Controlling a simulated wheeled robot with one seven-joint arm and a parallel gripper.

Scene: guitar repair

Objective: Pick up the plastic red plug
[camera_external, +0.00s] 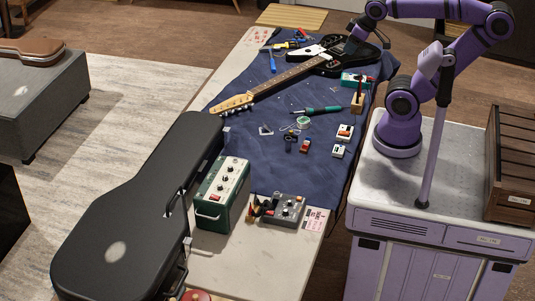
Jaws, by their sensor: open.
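No plug can be made out for certain at this size. A small red item (305,146) stands on the dark blue cloth (240,140), right of mid-picture, and may be the plastic red plug. A cluster of small red, yellow and dark pieces (257,207) lies nearer, beside the green amplifier. My gripper (352,45) is at the top right, above or beside the black and white guitar body, well beyond these red items. It is open. Its fingertips are tiny and partly lost against the dark guitar, and I see nothing held.
The electric guitar (325,57) lies across the table's far end. A black guitar case (135,215) covers the left front edge. A green amplifier (223,193) and a grey pedal (285,210) stand near the front. Several small pedals and a soldering iron (318,110) occupy the cloth.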

